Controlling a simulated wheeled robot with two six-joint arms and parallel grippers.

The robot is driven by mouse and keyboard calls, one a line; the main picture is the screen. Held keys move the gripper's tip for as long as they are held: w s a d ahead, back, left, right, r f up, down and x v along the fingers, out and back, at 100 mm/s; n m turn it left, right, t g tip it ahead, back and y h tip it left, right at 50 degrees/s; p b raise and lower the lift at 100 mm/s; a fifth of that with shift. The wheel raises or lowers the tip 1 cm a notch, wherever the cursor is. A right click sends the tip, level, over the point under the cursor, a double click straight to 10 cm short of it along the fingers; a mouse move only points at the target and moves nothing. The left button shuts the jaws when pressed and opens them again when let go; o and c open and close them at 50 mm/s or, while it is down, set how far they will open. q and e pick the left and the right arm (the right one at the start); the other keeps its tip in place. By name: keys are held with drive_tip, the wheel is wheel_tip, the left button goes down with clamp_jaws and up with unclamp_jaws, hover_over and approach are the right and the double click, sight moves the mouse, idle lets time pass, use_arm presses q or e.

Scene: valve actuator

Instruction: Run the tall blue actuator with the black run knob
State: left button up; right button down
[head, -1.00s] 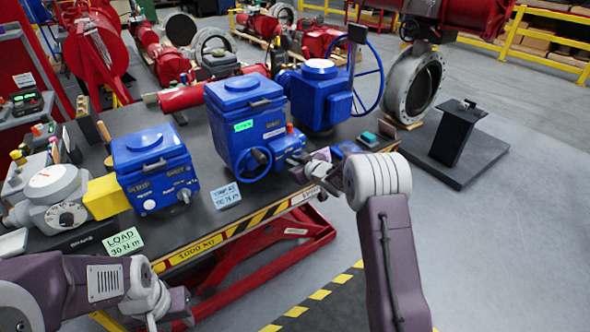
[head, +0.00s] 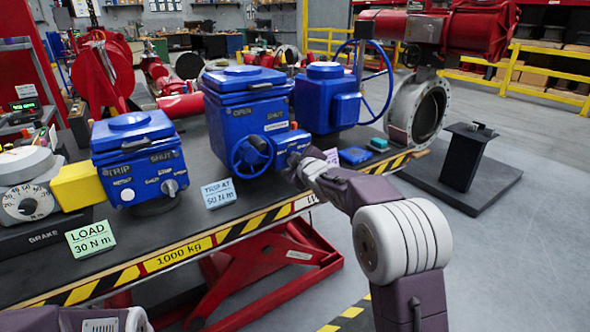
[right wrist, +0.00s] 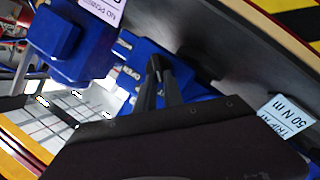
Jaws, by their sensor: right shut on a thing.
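The tall blue actuator (head: 243,118) stands mid-bench, with OPEN and SHUT windows on its front, neither lit green, and a blue handwheel (head: 251,154) low on that face. Its small control box (head: 292,139) is at its right side. My right gripper (head: 300,165) is at this box, shut on what looks like the black run knob; fingers and wrist mostly hide the knob. In the right wrist view, the dark fingers (right wrist: 165,85) meet the blue box beside OPEN lettering. My left gripper is out of view; only part of its arm shows at bottom left.
A shorter blue actuator (head: 138,160) with a yellow coupling (head: 76,186) stands left. A blue handwheel unit (head: 322,98) stands right. Cards reading TRIP AT 50 N m (head: 218,193) and LOAD 30 N m (head: 90,238) stand near the bench's striped front edge (head: 190,250).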

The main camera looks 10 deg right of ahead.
idle(0.4)
drive_tip(key=c, duration=1.5)
unclamp_jaws()
drive_tip(key=shift+o, duration=0.2)
drive_tip(key=v, duration=0.9)
